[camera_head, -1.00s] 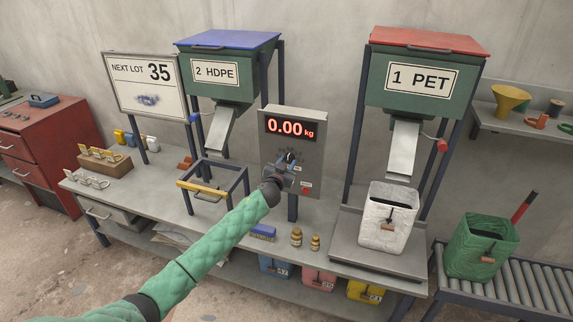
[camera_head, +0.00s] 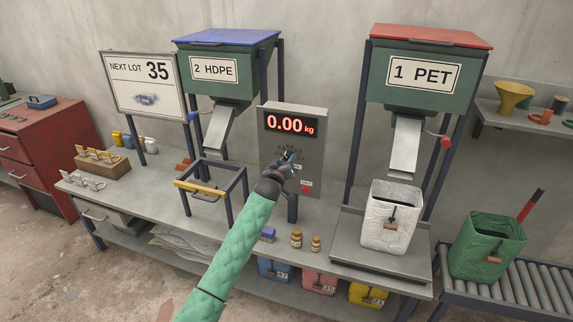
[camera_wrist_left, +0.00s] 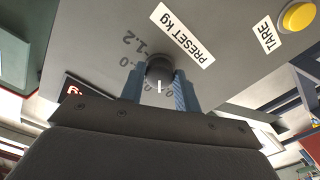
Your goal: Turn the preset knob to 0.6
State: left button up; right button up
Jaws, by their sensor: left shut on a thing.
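The preset knob (camera_wrist_left: 160,68) is a dark round knob on the grey panel, below the "PRESET kg" label (camera_wrist_left: 183,35) in the left wrist view. My left gripper (camera_wrist_left: 160,88) is shut on it, with a blue finger on each side. A short white mark shows between the fingers. Dial numbers such as 1.2 are partly visible; others are hidden by the gripper. In the head view my left gripper (camera_head: 288,166) covers the knob on the scale panel (camera_head: 310,150), whose red display (camera_head: 290,125) reads 0.00 kg. My right gripper is not in view.
A yellow TARE button (camera_wrist_left: 297,16) is near the knob, and a red button (camera_head: 306,190) sits low on the panel. A white bag (camera_head: 388,230) stands on the scale platform at right.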

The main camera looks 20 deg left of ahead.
pick_arm(q)
jog(key=shift+n, duration=0.8)
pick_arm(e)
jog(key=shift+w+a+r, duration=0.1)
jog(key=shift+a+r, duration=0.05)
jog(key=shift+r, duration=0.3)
pick_arm(q)
jog(key=o, duration=1)
jog(key=shift+s, duration=0.1)
jog(key=shift+s+a+b, duration=0.15)
jog(key=shift+s+b, duration=1.55)
jog(key=shift+s, duration=2.1)
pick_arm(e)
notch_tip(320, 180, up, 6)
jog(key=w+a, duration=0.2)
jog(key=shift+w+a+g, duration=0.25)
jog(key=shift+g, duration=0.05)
